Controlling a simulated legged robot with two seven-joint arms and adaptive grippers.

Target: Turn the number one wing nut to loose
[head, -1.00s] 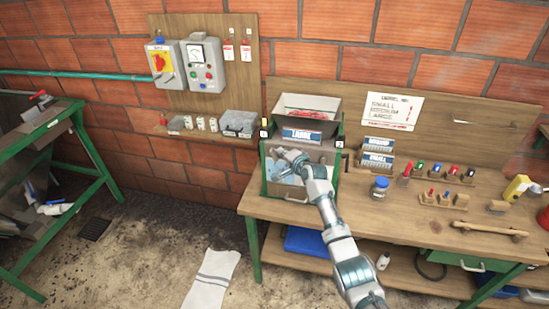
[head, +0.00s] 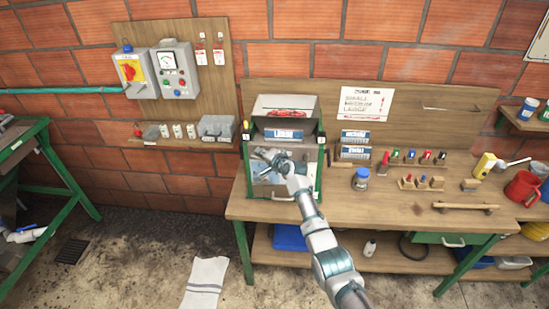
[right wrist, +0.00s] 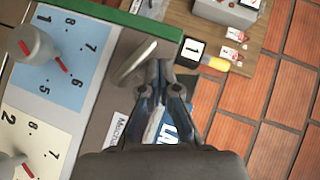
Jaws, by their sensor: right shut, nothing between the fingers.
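My right gripper (head: 268,161) is in front of the green-edged machine on the bench; its fingers are shut and empty. In the right wrist view the fingertips (right wrist: 163,70) are beside a grey metal wing-shaped piece (right wrist: 137,62), which looks like the wing nut. Whether they touch it I cannot tell. A number 1 tag (right wrist: 192,48) is just beyond, with a yellow-tipped piece (right wrist: 216,63) next to it. The tag also shows at the machine's upper left in the head view (head: 246,138). The wing nut is too small to make out there. My left gripper is out of view.
The wrist view shows a blue dial plate (right wrist: 62,55) and a cream dial plate (right wrist: 35,125), with grey knobs and red pointers. A blue-lidded jar (head: 361,179) and several small tools stand on the bench (head: 330,208). A control panel (head: 175,70) hangs at left.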

